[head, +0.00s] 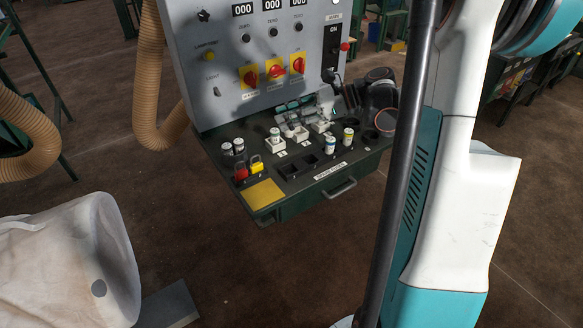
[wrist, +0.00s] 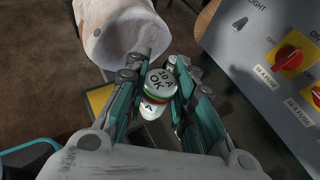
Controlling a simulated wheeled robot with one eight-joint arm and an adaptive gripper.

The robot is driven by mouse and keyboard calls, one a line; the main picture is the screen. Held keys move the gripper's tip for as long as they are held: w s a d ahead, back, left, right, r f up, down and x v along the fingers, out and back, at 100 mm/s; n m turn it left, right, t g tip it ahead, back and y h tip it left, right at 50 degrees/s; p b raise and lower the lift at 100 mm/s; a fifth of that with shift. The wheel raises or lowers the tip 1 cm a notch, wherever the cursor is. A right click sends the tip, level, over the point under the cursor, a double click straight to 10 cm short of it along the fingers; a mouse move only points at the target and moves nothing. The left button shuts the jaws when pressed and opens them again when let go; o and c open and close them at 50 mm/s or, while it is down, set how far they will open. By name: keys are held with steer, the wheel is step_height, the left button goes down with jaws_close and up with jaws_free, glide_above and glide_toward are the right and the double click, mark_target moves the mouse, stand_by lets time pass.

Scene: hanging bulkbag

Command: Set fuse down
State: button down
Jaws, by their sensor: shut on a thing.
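My gripper (wrist: 154,72) is shut on a fuse (wrist: 159,80) in the wrist view. The fuse has a pale cap marked "10 A OK", a coloured band and a white lower body. In the head view my gripper (head: 290,113) is low over the back of the dark shelf, below the control panel. A fuse (head: 275,134) shows at a white holder just below the fingers; I cannot tell whether it touches the holder. Two more white holders (head: 300,133) (head: 320,126) are to its right.
Two fuses (head: 232,147) stand at the shelf's left, behind red (head: 240,173) and yellow (head: 256,164) padlocks. A blue-banded fuse (head: 330,145) and a yellow-banded fuse (head: 348,136) stand at the right. The control panel (head: 222,62) rises behind. A pale bag (head: 70,265) hangs at lower left.

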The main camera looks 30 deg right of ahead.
step_height(320, 180, down, 15)
steer(key=b, duration=0.4)
steer(key=shift+r+b, duration=0.1)
steer(key=shift+b, duration=0.3)
steer(key=shift+f, duration=0.2)
steer(key=c, duration=1.4)
jaws_free()
steer(key=shift+o, duration=0.2)
steer(key=shift+r, duration=0.15)
steer(key=shift+s+d+r, duration=0.1)
steer(key=shift+d+r, duration=0.05)
steer(key=shift+r, duration=0.05)
steer(key=p+v, duration=0.4)
steer(key=v, duration=0.7)
steer(key=shift+s+d, duration=0.2)
